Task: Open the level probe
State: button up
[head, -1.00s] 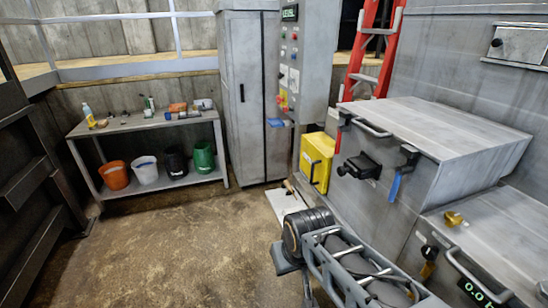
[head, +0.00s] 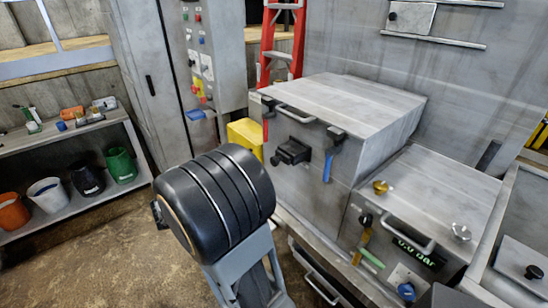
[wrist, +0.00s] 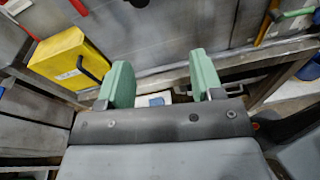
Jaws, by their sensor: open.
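No part is clearly marked as the level probe, so I cannot tell which one it is. A small grey hatch (head: 411,17) with a dark knob is on the back wall. The grey compactor box (head: 355,105) has a black latch (head: 291,152) on its front and red and blue handles. In the head view my black arm link stands in front, and the fingers are not visible.
A yellow box (head: 246,134) stands left of the compactor; it also shows in the wrist view (wrist: 68,58). A red ladder (head: 282,40) and a tall control cabinet (head: 205,60) stand behind. A shelf with buckets (head: 48,194) is at left. Floor at lower left is clear.

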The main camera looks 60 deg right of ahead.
aim_at(273, 162)
jog(key=s+d+p, duration=0.1)
jog(key=d, duration=0.4)
jog(key=s+d+n+h+p, duration=0.1)
jog(key=d, duration=0.3)
jog(key=s+d+r+h, duration=0.1)
jog(key=d, duration=0.4)
jog(key=shift+d+r+n+p, duration=0.1)
jog(key=shift+d+n+p, duration=0.2)
jog(key=shift+n+p, duration=0.1)
jog(key=shift+c, duration=0.2)
grip_shut()
